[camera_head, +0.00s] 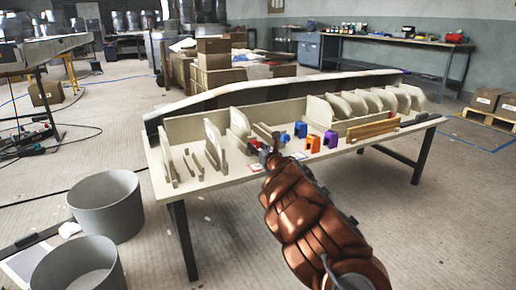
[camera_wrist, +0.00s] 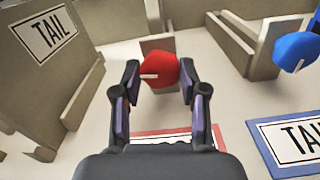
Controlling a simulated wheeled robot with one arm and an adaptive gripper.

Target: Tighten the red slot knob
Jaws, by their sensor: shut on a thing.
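The red slot knob (camera_wrist: 159,71) shows in the wrist view, with a short white line on its face, in front of a beige upright piece (camera_wrist: 160,45). The two dark fingers of my gripper (camera_wrist: 160,80) are closed on its left and right sides. In the head view my gripper (camera_head: 268,150) is over the table at the red part (camera_head: 255,144), and my arm hides some of the area below it.
The table (camera_head: 230,178) holds beige mould pieces. A blue knob (camera_wrist: 295,48) and a TAIL card (camera_wrist: 295,142) are to the right. Orange (camera_head: 313,143) and purple (camera_head: 331,139) blocks stand right of my gripper. Grey bins (camera_head: 106,207) stand on the floor at left.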

